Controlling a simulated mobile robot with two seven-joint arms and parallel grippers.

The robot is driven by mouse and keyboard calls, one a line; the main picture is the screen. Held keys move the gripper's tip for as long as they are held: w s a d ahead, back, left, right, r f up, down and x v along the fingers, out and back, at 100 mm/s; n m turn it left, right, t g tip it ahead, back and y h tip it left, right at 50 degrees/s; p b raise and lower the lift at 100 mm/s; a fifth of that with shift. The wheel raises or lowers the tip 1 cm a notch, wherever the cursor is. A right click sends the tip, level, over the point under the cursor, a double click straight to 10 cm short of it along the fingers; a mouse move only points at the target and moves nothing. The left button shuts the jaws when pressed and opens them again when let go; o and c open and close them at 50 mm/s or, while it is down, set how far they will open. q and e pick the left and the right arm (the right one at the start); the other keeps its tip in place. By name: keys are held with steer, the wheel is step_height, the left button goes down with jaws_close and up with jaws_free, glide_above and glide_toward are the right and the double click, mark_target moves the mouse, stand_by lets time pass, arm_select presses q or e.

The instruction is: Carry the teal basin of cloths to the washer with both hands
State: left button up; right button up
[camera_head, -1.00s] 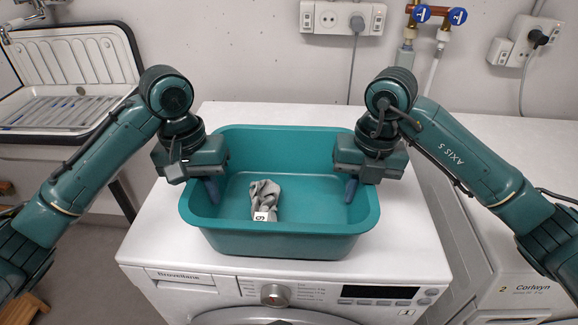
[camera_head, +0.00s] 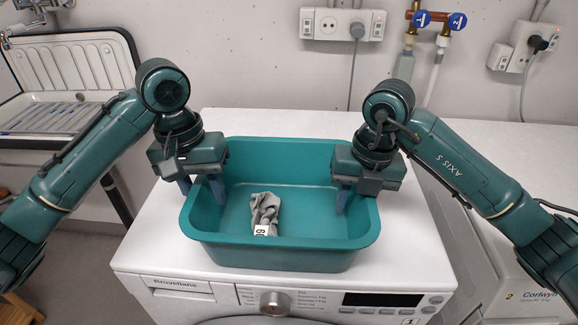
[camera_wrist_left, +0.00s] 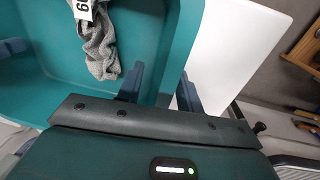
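The teal basin (camera_head: 285,256) stands upright on top of the left white washer (camera_head: 150,245), near its front edge. A grey crumpled cloth (camera_head: 263,207) with a white numbered tag lies in it; the cloth also shows in the left wrist view (camera_wrist_left: 98,45). My left gripper (camera_head: 202,188) is open at the basin's left wall, one finger inside and one outside, with a gap to the wall in the left wrist view (camera_wrist_left: 160,90). My right gripper (camera_head: 347,202) is at the right wall, its inner finger inside and apart from the wall; it looks open, its outer finger mostly hidden.
A second white machine (camera_head: 520,290) marked 2 stands at the right. A sink with a ribbed drainer (camera_head: 45,112) is at the back left. Wall sockets (camera_head: 342,24) and blue-handled taps (camera_head: 438,20) are behind. The washer top behind the basin is clear.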

arm_select(q)
steer(key=r, duration=0.6)
steer(key=a+r, duration=0.1)
steer(key=r, duration=0.2)
steer(key=shift+r, duration=0.1)
arm_select(e)
steer(key=shift+r, duration=0.1)
steer(key=r, duration=0.4)
steer(key=d+r, duration=0.1)
steer(key=r, duration=0.6)
steer(key=shift+d+r, duration=0.2)
steer(key=shift+r, duration=0.2)
